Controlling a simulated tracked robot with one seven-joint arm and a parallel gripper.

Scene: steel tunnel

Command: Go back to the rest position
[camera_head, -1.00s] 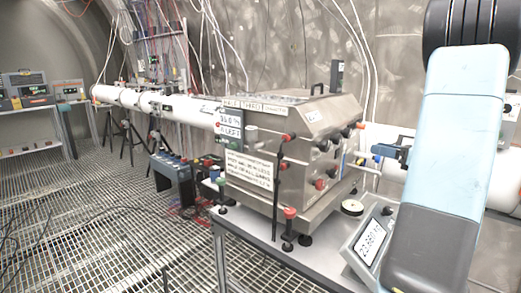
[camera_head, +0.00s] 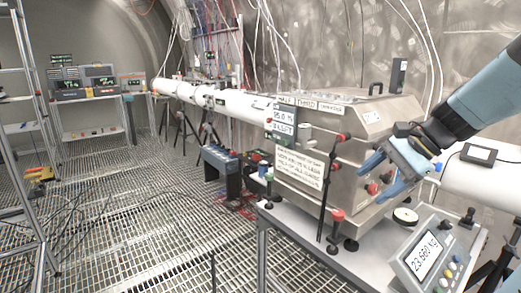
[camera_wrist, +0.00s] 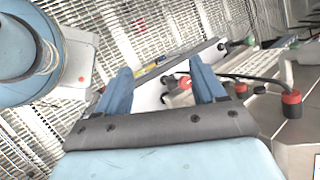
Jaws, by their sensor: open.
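My gripper (camera_head: 372,176) is at the right in the head view, in front of the right side of the steel box (camera_head: 335,125). Its two blue fingers are spread apart and point down and to the left. In the wrist view the fingers (camera_wrist: 160,82) are open with nothing gripped between them. The steel box with red and black knobs shows behind and beside the fingers. I cannot tell whether a fingertip touches the box. My blue arm comes in from the right edge.
The box stands on a grey table (camera_head: 285,219). A display unit (camera_head: 432,255) reading 23.660 and a round dial (camera_head: 405,216) sit at its right. A white pipe (camera_head: 215,98) runs left. A metal rack (camera_head: 35,130) stands far left. The grating floor (camera_head: 130,215) is largely clear.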

